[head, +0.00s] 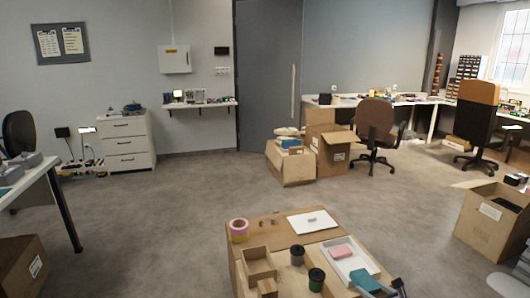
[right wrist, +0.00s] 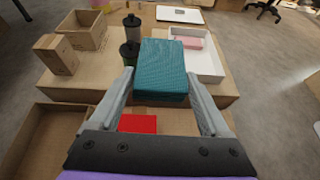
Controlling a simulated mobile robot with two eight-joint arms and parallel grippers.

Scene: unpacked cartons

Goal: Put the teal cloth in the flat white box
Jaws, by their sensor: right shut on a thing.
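The teal cloth (head: 364,280) is a folded, block-like bundle. In the right wrist view the teal cloth (right wrist: 164,66) lies between the fingers of my right gripper (right wrist: 160,88), which is shut on it. In the head view my right gripper (head: 383,290) is at the bottom right, by the near end of the flat white box (head: 353,264). The flat white box (right wrist: 210,66) is open, with a pink item (head: 341,252) in its far part. The cloth overlaps the box's near left edge in view; I cannot tell whether they touch. My left gripper is not in view.
Cartons form the work surface. A white flat item (head: 313,221) lies behind. A red patch (right wrist: 137,124) shows below the cloth.

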